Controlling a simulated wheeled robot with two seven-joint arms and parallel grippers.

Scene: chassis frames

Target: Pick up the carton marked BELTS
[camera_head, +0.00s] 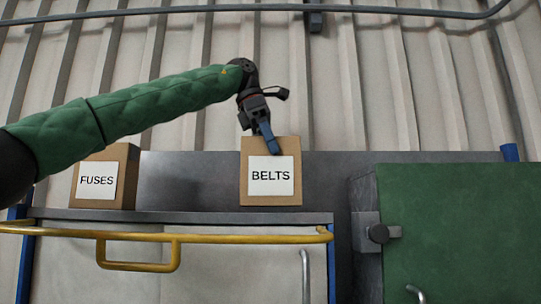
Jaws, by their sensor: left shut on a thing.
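The carton marked BELTS (270,191) is a brown box with a white label on its front. It sits upright near the middle of the view, its bottom at about the level of the grey cabinet top's front edge. My left gripper (269,145) reaches it from above, its blue fingers shut on the top part of the carton. The far finger and the carton's back are hidden. I cannot tell whether the carton's bottom touches the surface. My right gripper does not show.
A brown carton marked FUSES (97,181) stands to the left, partly behind my left arm. A yellow rail (200,238) runs along the front below. A green cabinet (460,225) with a latch stands at the right. A corrugated wall rises behind.

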